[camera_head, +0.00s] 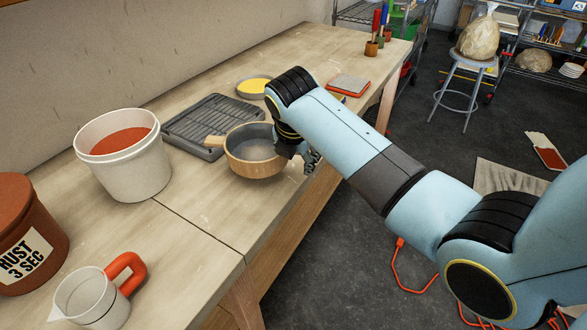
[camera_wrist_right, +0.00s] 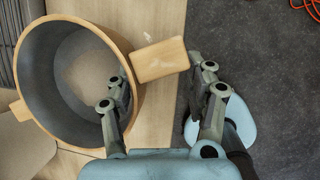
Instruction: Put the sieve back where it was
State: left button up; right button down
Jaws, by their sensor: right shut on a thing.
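The sieve (camera_head: 262,167) is a round pale-wood hoop with a grey mesh inside and a short wooden handle on each side. It is at or just above the bench, in front of the dark rack; I cannot tell if it touches them. My right gripper (camera_head: 305,157) is at its right side, shut on the sieve. In the wrist view the sieve (camera_wrist_right: 22,62) fills the left part. My left gripper is not in view.
A dark slatted rack (camera_head: 190,128) lies behind the sieve. A white bucket of red liquid (camera_head: 132,178), a brown pot (camera_head: 22,225) and a jug with an orange handle (camera_head: 92,295) stand left. Bare bench (camera_head: 215,205) lies in front.

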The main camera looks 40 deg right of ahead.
aim_at(295, 176)
notch_tip(295, 176, down, 4)
jog(key=shift+w+a+r, duration=0.1)
jog(key=shift+w, duration=0.05)
jog(key=shift+f, duration=0.2)
jog(key=shift+c, duration=2.2)
grip_release()
jog(key=shift+f, duration=0.15)
jog(key=v, duration=1.2)
jog(key=shift+p, duration=0.45)
